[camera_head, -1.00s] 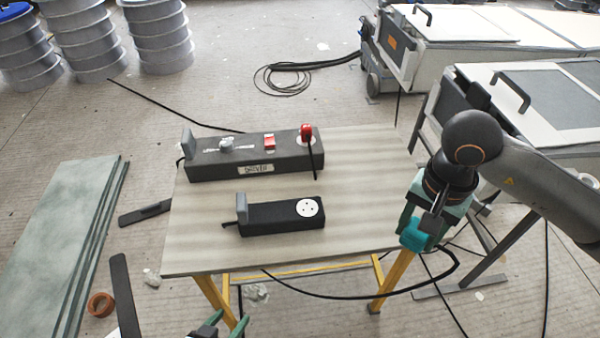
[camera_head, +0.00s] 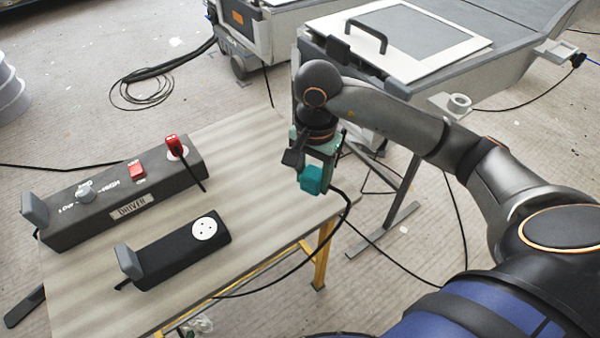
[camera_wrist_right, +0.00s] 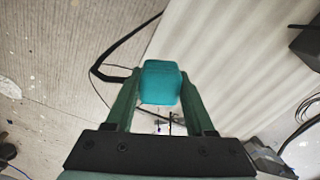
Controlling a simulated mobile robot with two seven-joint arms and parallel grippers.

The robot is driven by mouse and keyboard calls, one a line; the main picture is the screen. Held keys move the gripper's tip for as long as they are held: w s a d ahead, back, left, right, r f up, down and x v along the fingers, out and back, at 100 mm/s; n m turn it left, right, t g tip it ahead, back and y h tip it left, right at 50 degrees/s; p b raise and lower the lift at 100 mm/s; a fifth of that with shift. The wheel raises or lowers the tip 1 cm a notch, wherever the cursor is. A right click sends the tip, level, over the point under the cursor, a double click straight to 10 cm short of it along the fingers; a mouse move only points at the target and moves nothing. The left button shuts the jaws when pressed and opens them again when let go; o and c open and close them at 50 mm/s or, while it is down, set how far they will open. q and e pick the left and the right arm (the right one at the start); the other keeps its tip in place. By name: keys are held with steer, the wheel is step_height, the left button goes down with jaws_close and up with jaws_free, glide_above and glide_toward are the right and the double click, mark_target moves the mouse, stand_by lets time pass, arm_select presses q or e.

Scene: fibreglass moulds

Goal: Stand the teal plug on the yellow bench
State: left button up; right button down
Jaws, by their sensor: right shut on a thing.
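The teal plug (camera_head: 314,179) is a small blocky plug with a black cable trailing from it. My right gripper (camera_head: 316,168) is shut on it and holds it near the right edge of the yellow-legged bench (camera_head: 250,150). In the right wrist view the plug (camera_wrist_right: 160,82) sits between both fingertips, and its cable loops off to the left. Whether the plug touches the bench top cannot be told. My left gripper is not in view.
A long box labelled DRIVER (camera_head: 120,200) carries a red plug (camera_head: 172,146) at its right end. A shorter black socket box (camera_head: 172,250) with a round white socket lies in front. The bench top between them and my right gripper is clear. A grey-and-white machine (camera_head: 400,45) stands behind.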

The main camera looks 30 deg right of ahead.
steer(key=w+d+f, duration=0.1)
steer(key=w+f, duration=0.1)
steer(key=w+d+f, duration=0.1)
steer(key=w+f, duration=0.2)
steer(key=w+d+f, duration=0.2)
steer(key=w, duration=0.1)
steer(key=shift+d+f+b, duration=0.1)
steer(key=shift+f+b, duration=0.05)
steer(key=shift+b, duration=0.25)
steer(key=shift+w+d+f, duration=0.1)
steer(key=shift+w+f, duration=0.1)
steer(key=shift+f, duration=0.75)
steer(key=shift+w+d+f, duration=0.1)
steer(key=shift+w+f, duration=0.05)
steer(key=shift+f, duration=0.8)
steer(key=shift+f+b, duration=0.2)
steer(key=shift+b, duration=0.1)
steer(key=shift+c, duration=1.3)
jaws_free()
steer(key=shift+r, duration=0.1)
